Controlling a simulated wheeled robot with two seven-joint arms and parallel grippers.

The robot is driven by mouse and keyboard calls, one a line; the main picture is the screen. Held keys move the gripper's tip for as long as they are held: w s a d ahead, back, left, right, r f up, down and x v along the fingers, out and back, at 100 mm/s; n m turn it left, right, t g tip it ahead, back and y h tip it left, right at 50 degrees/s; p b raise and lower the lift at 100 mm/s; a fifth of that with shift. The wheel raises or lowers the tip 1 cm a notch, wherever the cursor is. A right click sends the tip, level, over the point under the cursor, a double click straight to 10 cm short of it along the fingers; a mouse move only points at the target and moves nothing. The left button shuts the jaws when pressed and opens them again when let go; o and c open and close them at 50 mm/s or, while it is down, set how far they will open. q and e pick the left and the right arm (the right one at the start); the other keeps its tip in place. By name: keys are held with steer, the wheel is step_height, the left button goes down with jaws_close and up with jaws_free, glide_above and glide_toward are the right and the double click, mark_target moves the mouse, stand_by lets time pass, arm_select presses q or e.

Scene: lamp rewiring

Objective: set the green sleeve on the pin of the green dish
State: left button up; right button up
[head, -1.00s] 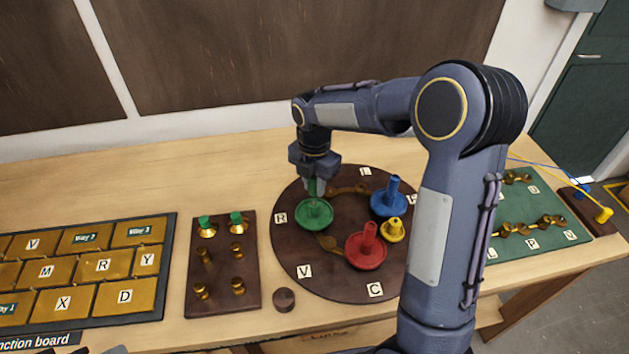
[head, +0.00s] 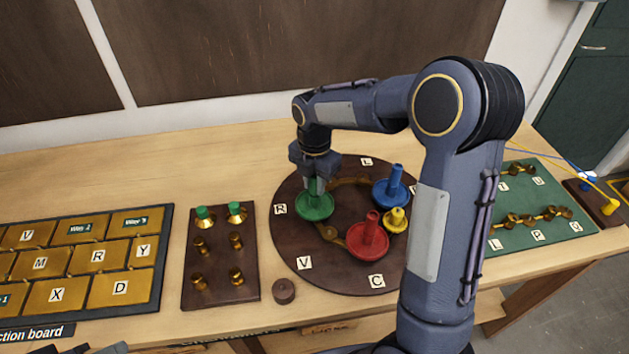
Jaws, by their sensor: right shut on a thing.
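The green dish (head: 314,207) sits at the left of the round dark board (head: 330,278). My right gripper (head: 314,185) points down right over the dish. It is shut on the green sleeve (head: 314,194), a small upright green piece at the dish's middle. The gripper hides the sleeve's upper part and the dish's pin, so I cannot tell how far the sleeve is down on the pin. My left gripper is not in view.
A blue dish (head: 390,194), a red dish (head: 368,240) and a yellow piece (head: 396,218) share the round board. A dark block (head: 222,290) with brass posts and two green-topped pieces stands left. Brass-tiled board (head: 125,289) lies far left. My right arm covers the board's right side.

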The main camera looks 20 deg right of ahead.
steer(key=shift+f, duration=0.4)
steer(key=o, duration=1)
steer(key=shift+o, duration=0.2)
step_height(320, 180, up, 8)
steer(key=shift+f+b, duration=0.15)
steer(key=shift+b, duration=0.4)
